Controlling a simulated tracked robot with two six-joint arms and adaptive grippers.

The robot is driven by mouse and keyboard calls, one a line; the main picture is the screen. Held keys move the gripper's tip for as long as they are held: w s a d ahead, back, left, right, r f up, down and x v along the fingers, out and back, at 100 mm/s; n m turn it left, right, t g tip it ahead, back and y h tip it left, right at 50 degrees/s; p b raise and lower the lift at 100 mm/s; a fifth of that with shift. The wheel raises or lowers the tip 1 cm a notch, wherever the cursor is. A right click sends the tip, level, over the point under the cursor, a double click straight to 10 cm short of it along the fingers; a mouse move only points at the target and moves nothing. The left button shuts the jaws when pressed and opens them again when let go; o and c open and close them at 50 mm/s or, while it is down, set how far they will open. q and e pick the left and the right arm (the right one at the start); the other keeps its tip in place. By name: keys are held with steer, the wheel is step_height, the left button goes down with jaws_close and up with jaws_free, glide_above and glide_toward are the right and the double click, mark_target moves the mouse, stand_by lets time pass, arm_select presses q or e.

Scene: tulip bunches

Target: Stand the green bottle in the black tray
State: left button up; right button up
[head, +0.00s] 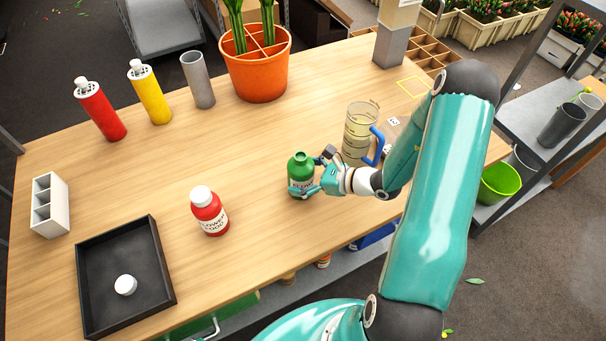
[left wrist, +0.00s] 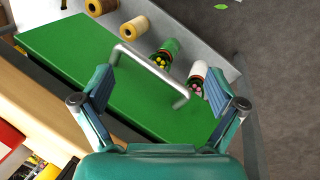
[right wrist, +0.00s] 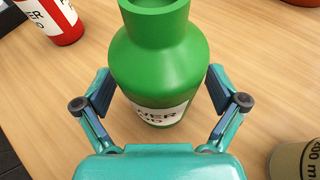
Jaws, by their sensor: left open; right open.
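The green bottle (head: 301,172) stands upright and uncapped on the wooden table, near its front edge. My right gripper (head: 318,175) is at the bottle from the right, open, with its fingers on either side of it. In the right wrist view the green bottle (right wrist: 160,70) stands between the open fingers (right wrist: 160,100), its label partly visible. The black tray (head: 164,248) lies at the front left of the table with a white cap (head: 125,285) inside it. My left gripper (left wrist: 148,105) is open in the left wrist view, over a green panel with a metal handle.
A red bottle with a white cap (head: 209,211) stands between the green bottle and the tray. A measuring jug (head: 359,133) with a blue handle stands close behind my right gripper. A white divided holder (head: 49,205) stands behind the tray.

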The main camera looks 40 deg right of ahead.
steer(key=shift+r, duration=0.1)
steer(key=shift+d, duration=0.1)
steer(key=b+v, duration=0.1)
steer(key=v, duration=1.1)
